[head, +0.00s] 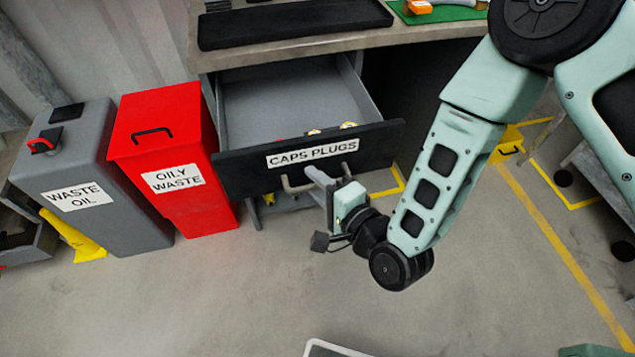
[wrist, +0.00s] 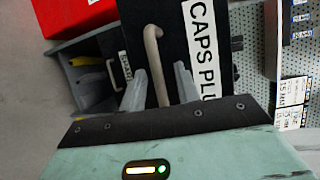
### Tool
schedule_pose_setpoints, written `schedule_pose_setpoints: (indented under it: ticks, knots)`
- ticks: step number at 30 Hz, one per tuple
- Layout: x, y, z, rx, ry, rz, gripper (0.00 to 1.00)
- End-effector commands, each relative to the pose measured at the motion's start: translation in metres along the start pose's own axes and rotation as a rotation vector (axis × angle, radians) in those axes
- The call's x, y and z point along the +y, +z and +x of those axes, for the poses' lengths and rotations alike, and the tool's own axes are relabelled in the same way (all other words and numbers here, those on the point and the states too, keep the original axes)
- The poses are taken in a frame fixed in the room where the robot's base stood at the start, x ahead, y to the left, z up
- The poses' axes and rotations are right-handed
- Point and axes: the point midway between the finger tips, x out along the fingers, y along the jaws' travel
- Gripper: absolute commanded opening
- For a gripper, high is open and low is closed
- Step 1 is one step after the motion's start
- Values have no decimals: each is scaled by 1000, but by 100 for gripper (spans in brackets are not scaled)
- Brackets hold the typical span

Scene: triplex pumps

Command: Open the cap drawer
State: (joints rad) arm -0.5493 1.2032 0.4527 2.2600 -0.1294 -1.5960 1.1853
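The cap drawer, its dark front labelled CAPS PLUGS (head: 307,158), stands pulled well out from under the bench. Its grey inside shows, with a few small yellow and white items just behind the front. Its pale bar handle (wrist: 153,50) shows in the wrist view. My gripper (head: 318,177) is at the handle in front of the drawer. In the wrist view my gripper (wrist: 160,82) has its two grey fingers apart, one on each side of the handle, with gaps visible. No firm grip shows.
A red oily waste bin (head: 170,150) stands close left of the drawer, with a grey waste oil bin (head: 95,185) beyond it. A lower drawer (wrist: 95,85) with a yellow item inside is partly open. The bench top (head: 290,47) is above. Floor in front is clear.

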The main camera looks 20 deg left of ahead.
Motion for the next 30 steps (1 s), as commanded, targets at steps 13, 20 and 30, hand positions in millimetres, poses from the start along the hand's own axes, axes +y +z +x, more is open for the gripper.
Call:
schedule_pose_setpoints:
  ticks: [13,20,30]
  knots:
    - [1,0,-16,0,3,2,32]
    - [2,0,-66,0,6,3,32]
    - [-1,-2,-127,2,13,3,32]
